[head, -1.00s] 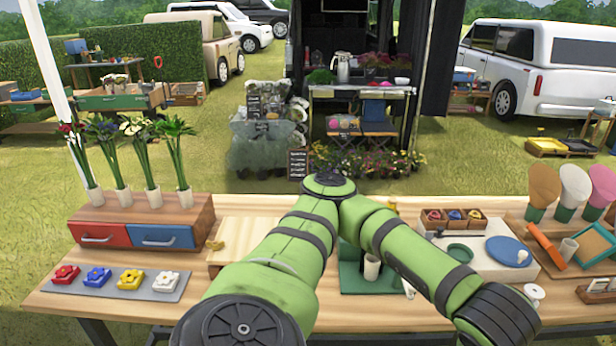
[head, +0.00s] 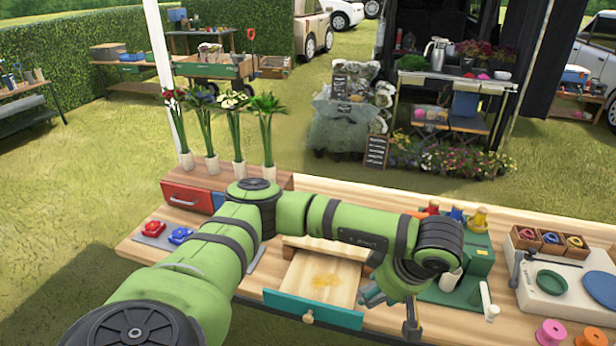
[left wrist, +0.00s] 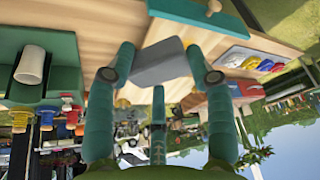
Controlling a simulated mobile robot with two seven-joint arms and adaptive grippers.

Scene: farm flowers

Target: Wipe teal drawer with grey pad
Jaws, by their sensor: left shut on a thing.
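The teal drawer (head: 315,309) is pulled open from a wooden box on the table, its round wooden knob facing the front edge. A yellow-orange smear (head: 325,280) lies on its pale wooden floor. In the left wrist view, the teal front (left wrist: 240,22) is at the upper right. My left gripper (head: 390,308) is just right of the drawer, partly hidden by its own arm in the head view. In the left wrist view it is shut on the grey pad (left wrist: 160,62), held between its fingers. Whether the pad touches anything is unclear. My right gripper is not in view.
A red drawer (head: 188,196) and potted flowers (head: 238,140) are at left. Spools (head: 550,332) are at right.

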